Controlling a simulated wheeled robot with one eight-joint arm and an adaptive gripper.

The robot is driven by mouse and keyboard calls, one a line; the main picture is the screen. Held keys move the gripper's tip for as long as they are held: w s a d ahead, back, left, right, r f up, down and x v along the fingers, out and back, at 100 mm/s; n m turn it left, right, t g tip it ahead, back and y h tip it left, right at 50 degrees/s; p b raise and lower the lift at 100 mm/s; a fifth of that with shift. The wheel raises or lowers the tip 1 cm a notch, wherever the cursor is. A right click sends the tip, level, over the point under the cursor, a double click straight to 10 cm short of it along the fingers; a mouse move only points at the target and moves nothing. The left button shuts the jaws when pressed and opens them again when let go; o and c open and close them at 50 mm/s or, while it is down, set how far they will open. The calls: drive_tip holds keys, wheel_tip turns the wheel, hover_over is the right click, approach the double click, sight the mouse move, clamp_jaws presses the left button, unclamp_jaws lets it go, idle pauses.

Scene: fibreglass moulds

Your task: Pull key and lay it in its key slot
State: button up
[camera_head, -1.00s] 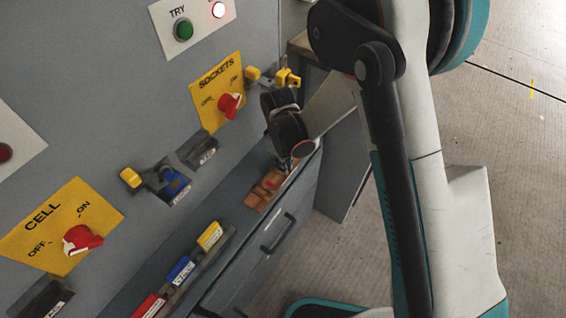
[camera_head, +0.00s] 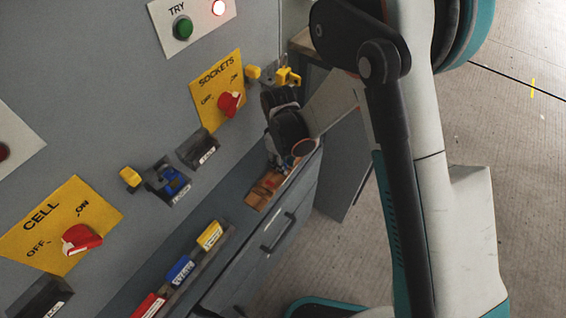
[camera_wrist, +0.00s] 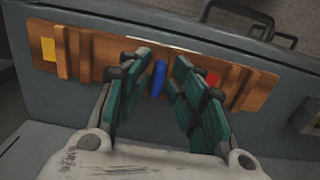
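A brown wooden key rack (camera_wrist: 75,60) runs across the top of a grey ledge in the wrist view; it also shows in the head view (camera_head: 262,190). A small blue key-like piece (camera_wrist: 158,76) stands at the rack's middle. My gripper (camera_wrist: 158,68) has its two teal fingers spread, one on each side of the blue piece, with a gap on both sides. In the head view my gripper (camera_head: 284,160) is over the far end of the rack, its fingers mostly hidden by my wrist.
The grey panel carries a yellow SOCKETS switch plate (camera_head: 215,90), a yellow CELL switch plate (camera_head: 55,225) and a blue lock block (camera_head: 168,182). Yellow, blue and red tags (camera_head: 181,270) line a lower rail. A drawer handle (camera_head: 278,233) is below the rack.

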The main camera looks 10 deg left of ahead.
wheel_tip(320, 180, up, 12)
drive_tip(key=shift+a+f, duration=0.25)
drive_tip(key=shift+a, duration=0.1)
idle(0.5)
